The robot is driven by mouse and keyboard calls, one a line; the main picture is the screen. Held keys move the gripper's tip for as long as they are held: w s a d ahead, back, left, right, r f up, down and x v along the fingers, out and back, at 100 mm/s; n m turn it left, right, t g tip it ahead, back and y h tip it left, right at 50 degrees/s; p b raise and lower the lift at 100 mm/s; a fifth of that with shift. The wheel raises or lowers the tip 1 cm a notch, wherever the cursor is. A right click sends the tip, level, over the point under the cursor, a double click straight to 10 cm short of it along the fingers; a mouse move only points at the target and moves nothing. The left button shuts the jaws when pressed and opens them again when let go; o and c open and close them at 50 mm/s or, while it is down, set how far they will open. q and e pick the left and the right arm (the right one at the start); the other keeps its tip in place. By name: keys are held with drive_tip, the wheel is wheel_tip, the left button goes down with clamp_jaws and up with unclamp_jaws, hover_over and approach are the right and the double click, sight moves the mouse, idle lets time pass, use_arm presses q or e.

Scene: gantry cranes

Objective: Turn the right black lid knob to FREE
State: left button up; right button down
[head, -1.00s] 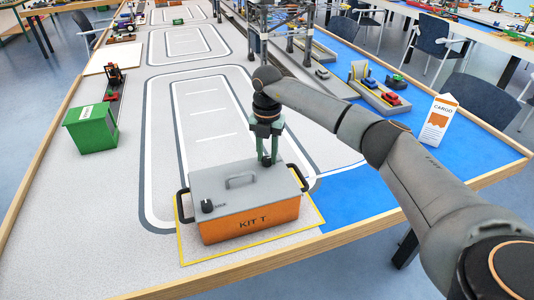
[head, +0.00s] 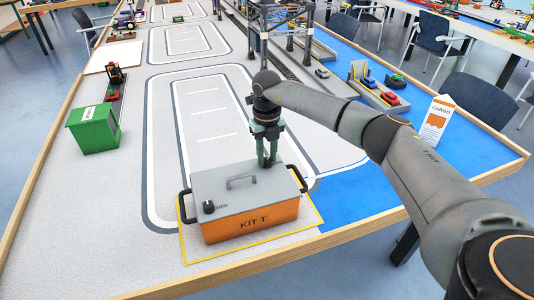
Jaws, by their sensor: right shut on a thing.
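My right gripper (head: 268,162) points down at the lid's back right corner and is shut. The right black lid knob is hidden by its fingers, so its setting cannot be read. My left gripper is not in view.
Black side handles (head: 184,206) stick out from the box. A green bin (head: 93,129) stands at the left, and a white CARGO carton (head: 437,119) at the right. A gantry crane (head: 280,25) stands behind my right arm.

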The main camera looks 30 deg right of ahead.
sight(267, 160)
drive_tip(key=n, duration=0.4)
drive_tip(key=shift+n, duration=0.3)
drive_tip(key=n, duration=0.4)
drive_tip(key=shift+n, duration=0.4)
drive_tip(key=c, duration=0.6)
unclamp_jaws()
wheel_tip(267, 160, up, 13)
drive_tip(key=shift+f, duration=0.2)
idle(0.4)
